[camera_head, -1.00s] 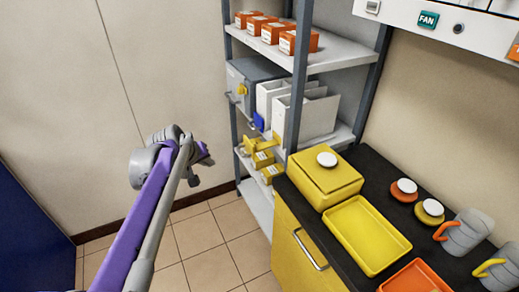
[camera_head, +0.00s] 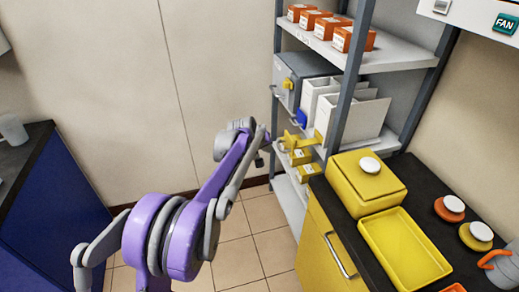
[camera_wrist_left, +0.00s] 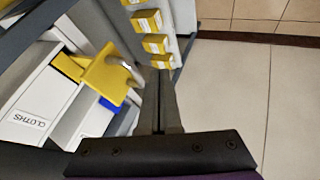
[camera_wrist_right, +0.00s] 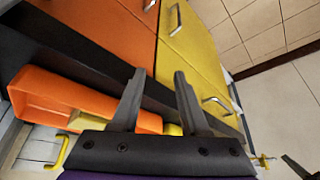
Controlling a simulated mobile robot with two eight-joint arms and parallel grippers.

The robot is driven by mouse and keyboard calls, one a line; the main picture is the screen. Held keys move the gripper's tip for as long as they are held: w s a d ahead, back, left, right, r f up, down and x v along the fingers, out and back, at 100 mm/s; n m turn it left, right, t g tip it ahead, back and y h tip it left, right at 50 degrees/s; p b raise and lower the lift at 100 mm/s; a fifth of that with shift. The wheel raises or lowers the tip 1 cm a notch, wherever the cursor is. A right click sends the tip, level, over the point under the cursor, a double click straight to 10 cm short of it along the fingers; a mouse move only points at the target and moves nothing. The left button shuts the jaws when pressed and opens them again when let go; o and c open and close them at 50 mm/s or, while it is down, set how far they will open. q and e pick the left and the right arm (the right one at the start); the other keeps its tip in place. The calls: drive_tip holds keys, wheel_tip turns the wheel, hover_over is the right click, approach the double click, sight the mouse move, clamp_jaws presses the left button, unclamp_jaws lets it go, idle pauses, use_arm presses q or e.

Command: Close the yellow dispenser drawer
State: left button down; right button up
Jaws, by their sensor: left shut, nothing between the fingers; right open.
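The yellow dispenser drawer (camera_head: 298,138) sticks out of a white dispenser (camera_head: 338,114) on the middle shelf in the head view. In the left wrist view the drawer (camera_wrist_left: 104,78) stands out from the white dispenser labelled CLOTHS (camera_wrist_left: 38,112), with a pale handle at its front. My left gripper (camera_wrist_left: 162,78) is shut and empty, just to the right of the drawer in that view; whether it touches is unclear. In the head view my left gripper (camera_head: 264,150) is small, left of the shelf. My right gripper (camera_wrist_right: 157,75) is open and empty, by the orange and yellow cabinet fronts.
A blue drawer (camera_head: 300,118) sits beside the yellow one. Yellow boxes (camera_head: 306,175) stand on the shelf below. A black counter (camera_head: 336,210) with a yellow bin (camera_head: 362,190) and yellow tray (camera_head: 405,248) stands right of the shelf. The tiled floor (camera_head: 235,262) is clear.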

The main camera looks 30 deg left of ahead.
sight(303, 143)
use_arm(q)
drive_tip(key=shift+w+d+r, duration=0.15)
drive_tip(key=shift+w+d, duration=0.35)
drive_tip(key=shift+w, duration=0.15)
drive_tip(key=shift+d, duration=0.1)
drive_tip(key=w+d, duration=0.2)
drive_tip(key=w+d+p, duration=0.1)
drive_tip(key=w+d, duration=0.1)
drive_tip(key=w, duration=0.1)
drive_tip(key=w+d+p, duration=0.1)
drive_tip(key=w+d, duration=0.2)
drive_tip(key=shift+w+r, duration=0.1)
drive_tip(key=shift+w, duration=0.05)
drive_tip(key=shift+w+d, duration=0.15)
drive_tip(key=shift+w, duration=0.05)
